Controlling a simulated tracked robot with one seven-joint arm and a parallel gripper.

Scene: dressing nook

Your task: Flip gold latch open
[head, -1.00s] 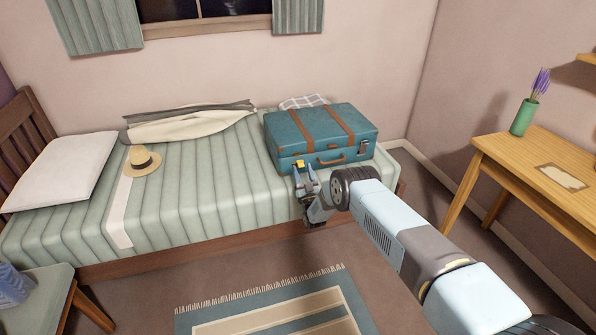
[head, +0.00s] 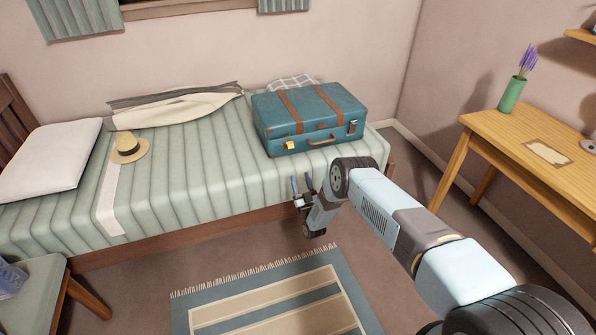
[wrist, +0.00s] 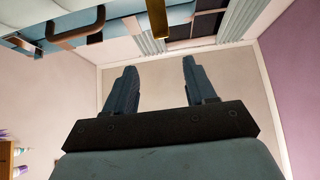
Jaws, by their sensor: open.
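The teal suitcase (head: 315,112) with brown straps lies closed on the bed. The gold latch (head: 290,146) is on its front face, left of the brown handle (head: 322,141). In the wrist view the gold latch (wrist: 158,20) shows as a strip at the top edge, beside the handle (wrist: 76,28). I cannot tell for sure whether the latch is flipped. My gripper (head: 302,186) is in front of the bed's edge, below and apart from the latch. In the wrist view my gripper (wrist: 160,82) has its fingers spread with nothing between them.
A second, silver latch (head: 352,127) is at the suitcase's right. A straw hat (head: 130,147), a pillow (head: 50,160) and folded clothing (head: 180,106) lie on the bed (head: 200,180). A wooden desk (head: 530,150) stands at the right. The floor by the striped rug (head: 265,305) is clear.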

